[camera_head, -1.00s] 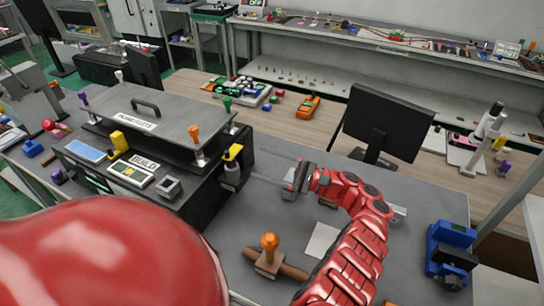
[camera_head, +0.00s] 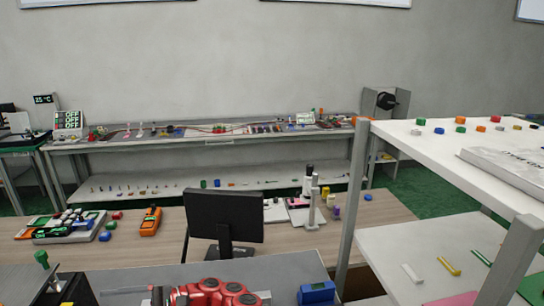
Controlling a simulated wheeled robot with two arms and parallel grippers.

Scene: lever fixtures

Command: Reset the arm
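A red jointed part of my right arm (camera_head: 218,292) shows at the bottom edge, over the grey bench. The end of this arm, at its left, is small and mostly cut off by the frame's lower edge. I cannot tell whether its gripper is open or shut, or whether it holds anything. My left arm and gripper are out of view. A green-knobbed lever (camera_head: 42,260) stands at the lower left, above a dark fixture (camera_head: 75,291) that is mostly cut off.
A black monitor (camera_head: 223,216) stands behind the arm. A blue device (camera_head: 316,292) sits to its right. A white shelf unit (camera_head: 430,148) with a grey post (camera_head: 354,195) fills the right side. A wooden table (camera_head: 165,250) and a long back bench (camera_head: 215,140) lie beyond.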

